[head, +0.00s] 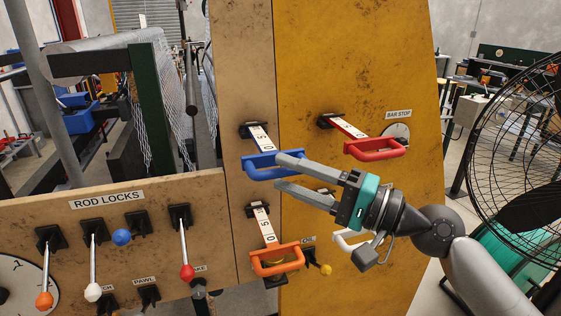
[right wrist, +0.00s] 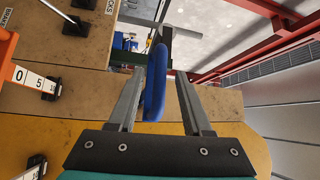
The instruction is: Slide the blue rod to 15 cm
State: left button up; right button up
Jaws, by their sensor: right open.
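The blue rod's handle (head: 262,170) is a blue bar on the end of a flat white scale strip (head: 262,139) that sticks out from the tan panel. My right gripper (head: 278,171) is open at the handle's right end, with one finger above and one below. In the right wrist view the blue handle (right wrist: 154,90) lies between the two open fingers (right wrist: 160,72), nearer the left finger. A clear gap shows to the right finger. The scale shows a 5 and a 0; the exact reading is too small to tell. My left gripper is not in view.
A red handle (head: 375,149) sits to the upper right, an orange handle (head: 277,259) below, and a white handle (head: 345,239) partly behind my wrist. Rod-lock levers with orange (head: 44,299), white (head: 93,292) and red (head: 187,272) knobs stand left. A fan (head: 525,170) stands right.

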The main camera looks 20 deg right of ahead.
jog(key=shift+p+x, duration=0.35)
jog(key=shift+x, duration=0.7)
grip_shut()
jog(key=shift+f, duration=0.1)
dwell(0.7)
